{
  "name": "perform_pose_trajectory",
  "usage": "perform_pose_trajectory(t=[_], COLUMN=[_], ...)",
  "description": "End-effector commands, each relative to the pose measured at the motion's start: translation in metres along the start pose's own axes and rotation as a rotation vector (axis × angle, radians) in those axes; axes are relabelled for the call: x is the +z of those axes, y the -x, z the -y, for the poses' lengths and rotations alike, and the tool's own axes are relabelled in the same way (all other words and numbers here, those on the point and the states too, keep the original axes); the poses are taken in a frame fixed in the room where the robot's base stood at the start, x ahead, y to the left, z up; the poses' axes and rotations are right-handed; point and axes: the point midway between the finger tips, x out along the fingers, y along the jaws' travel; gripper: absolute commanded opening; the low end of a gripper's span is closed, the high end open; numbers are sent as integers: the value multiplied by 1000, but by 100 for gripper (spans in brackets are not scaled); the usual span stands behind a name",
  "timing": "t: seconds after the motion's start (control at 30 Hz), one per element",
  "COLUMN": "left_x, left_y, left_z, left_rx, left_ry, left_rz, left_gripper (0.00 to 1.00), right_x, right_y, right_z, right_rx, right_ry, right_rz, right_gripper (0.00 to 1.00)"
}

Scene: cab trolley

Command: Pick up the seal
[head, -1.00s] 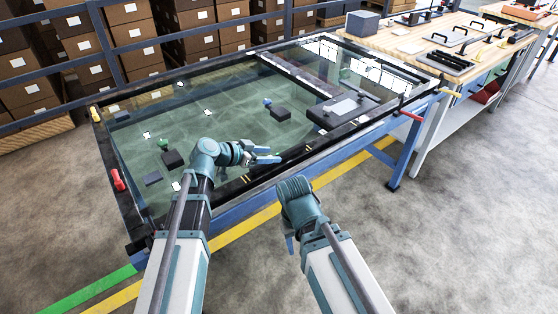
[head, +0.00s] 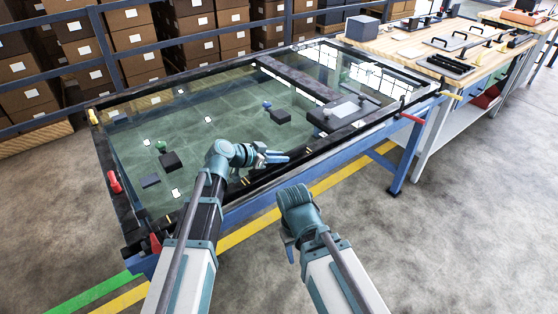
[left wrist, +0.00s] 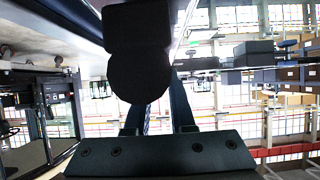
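I cannot tell for sure which thing is the seal; several black strips (head: 448,66) lie on the wooden workbench at the upper right of the head view. My left gripper (head: 287,157) is over the near edge of the glass-topped trolley (head: 215,214), its fingers pointing right. In the left wrist view its two dark fingers (left wrist: 158,112) stand apart. A black rounded thing (left wrist: 138,65) shows in front of them there; I cannot tell what it is. My right gripper (head: 288,250) hangs beside the trolley's near side, mostly hidden by its own wrist.
The workbench (head: 385,45) at the upper right carries a grey box (head: 361,26) and trays with handles. Red clamps (head: 114,182) and yellow ones (head: 93,116) stick out at the trolley's rim. A rail and stacked cartons (head: 139,60) stand behind. The floor at the right is clear.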

Motion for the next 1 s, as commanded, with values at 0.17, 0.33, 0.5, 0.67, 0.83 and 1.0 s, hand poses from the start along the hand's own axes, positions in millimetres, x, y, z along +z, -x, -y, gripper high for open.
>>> perform_pose_trajectory(t=[0.17,0.33,0.5,0.67,0.83,1.0], left_x=[0,0,0,-5,-18,-36], left_y=[0,0,0,3,10,20], left_z=[0,0,0,0,0,0], left_rx=[0,0,0,0,0,0], left_ry=[0,0,0,0,0,0], left_rz=[0,0,0,0,0,0], left_gripper=[0,0,0,0,0,0], right_x=[0,0,0,0,1,2], right_y=[0,0,0,6,20,41], right_z=[0,0,0,0,-2,-4], right_rx=[0,0,0,0,0,0], right_ry=[0,0,0,0,0,0], right_rz=[0,0,0,0,0,0], right_gripper=[50,50,50,50,50,50])
